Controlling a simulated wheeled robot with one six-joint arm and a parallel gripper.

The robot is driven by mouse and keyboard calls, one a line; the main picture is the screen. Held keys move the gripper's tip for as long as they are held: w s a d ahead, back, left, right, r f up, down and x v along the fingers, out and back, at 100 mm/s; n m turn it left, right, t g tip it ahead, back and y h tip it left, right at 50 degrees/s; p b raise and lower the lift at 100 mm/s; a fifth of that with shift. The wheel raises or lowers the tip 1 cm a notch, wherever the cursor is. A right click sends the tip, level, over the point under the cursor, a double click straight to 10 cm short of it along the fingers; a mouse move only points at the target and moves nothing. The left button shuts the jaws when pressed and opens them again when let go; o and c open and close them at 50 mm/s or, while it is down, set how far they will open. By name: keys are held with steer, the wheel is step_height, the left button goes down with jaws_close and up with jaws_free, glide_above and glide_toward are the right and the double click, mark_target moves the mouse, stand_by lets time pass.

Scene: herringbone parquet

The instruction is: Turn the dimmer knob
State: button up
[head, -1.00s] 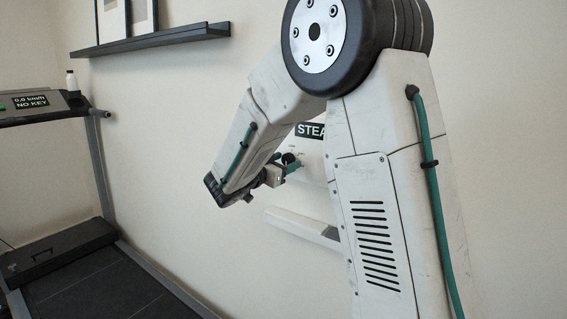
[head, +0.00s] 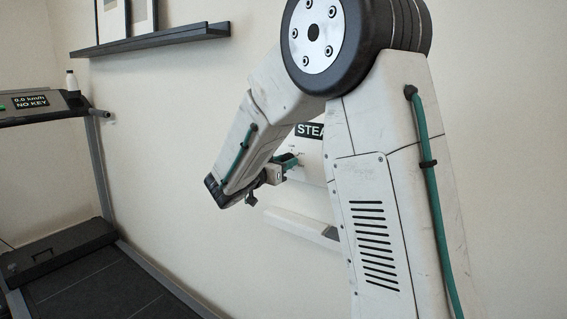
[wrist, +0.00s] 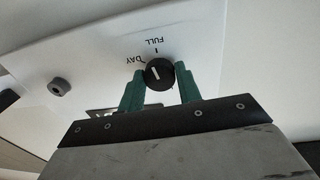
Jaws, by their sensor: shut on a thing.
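The dimmer knob (wrist: 159,74) is round and black with a white pointer line, on a white panel (wrist: 95,50). In the wrist view the panel's lettering is upside down, with FULL and a tick above the knob and DAY above left. My gripper (wrist: 160,77) has its two green fingers shut on the knob, one at each side. In the head view my gripper (head: 288,162) is at the wall panel, and its fingers hide the knob. The pointer runs nearly upright in the wrist view; I cannot tell which end points.
A second, smaller grey knob (wrist: 59,86) is on the same panel. A pale ledge (head: 300,227) is below. A treadmill (head: 95,265) stands at left under a black shelf (head: 160,41).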

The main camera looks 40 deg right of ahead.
steer(key=shift+s+n+t+y, duration=0.15)
steer(key=shift+n+t, duration=0.25)
steer(key=shift+n, duration=5.55)
steer(key=shift+n+t+y, duration=0.2)
steer(key=shift+n+t, duration=0.2)
steer(key=shift+n, duration=5.5)
steer(key=shift+s+n+t+y, duration=0.15)
steer(key=shift+n+t, duration=0.25)
steer(key=shift+n, duration=5.55)
steer(key=shift+w, duration=0.1)
steer(key=o, duration=1)
steer(key=shift+r, duration=0.1)
